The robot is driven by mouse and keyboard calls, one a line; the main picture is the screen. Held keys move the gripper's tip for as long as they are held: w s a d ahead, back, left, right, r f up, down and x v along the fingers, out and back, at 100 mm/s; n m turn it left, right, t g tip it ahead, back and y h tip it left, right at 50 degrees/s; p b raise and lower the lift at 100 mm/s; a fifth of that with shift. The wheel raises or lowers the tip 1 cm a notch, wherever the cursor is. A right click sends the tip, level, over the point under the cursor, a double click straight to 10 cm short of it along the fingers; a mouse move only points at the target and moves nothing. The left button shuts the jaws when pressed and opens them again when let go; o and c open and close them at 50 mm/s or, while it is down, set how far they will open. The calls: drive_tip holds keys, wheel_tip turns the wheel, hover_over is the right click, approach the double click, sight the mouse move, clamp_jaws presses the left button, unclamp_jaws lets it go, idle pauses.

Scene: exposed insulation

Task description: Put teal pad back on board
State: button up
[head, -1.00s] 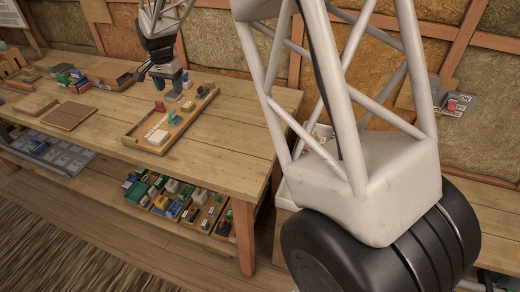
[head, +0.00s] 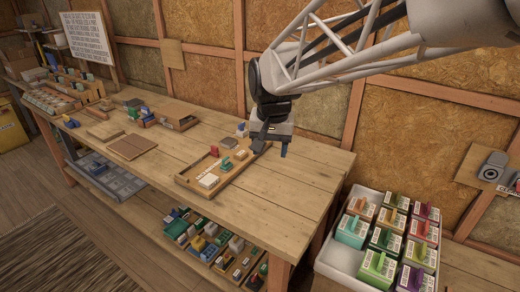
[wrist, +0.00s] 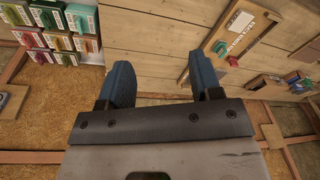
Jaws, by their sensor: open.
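The board (head: 184,181) is a shallow wooden tray with a lettered strip, lying on the workbench. A small teal piece (head: 227,164), which looks like the teal pad, is on it beside a white block (head: 208,181). It also shows in the wrist view (wrist: 219,47); whether it is seated cannot be told. My gripper (head: 271,148) is above the bench, near the board's back right end. Its two blue fingers are apart and nothing is between them in the wrist view (wrist: 163,75).
A white tray (head: 331,252) of boxes with coloured handles stands at the right. Brown panels (head: 131,147) lie left of the board. The bench right of the board is clear.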

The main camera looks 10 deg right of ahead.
drive_tip(key=s+d+f+n, duration=0.1)
drive_tip(key=s, duration=0.9)
drive_tip(key=s+d+f+n+t, duration=0.1)
drive_tip(key=s+d+f+n, duration=0.1)
drive_tip(key=s, duration=0.9)
drive_tip(key=shift+s+n, duration=0.2)
drive_tip(key=shift+n, duration=0.1)
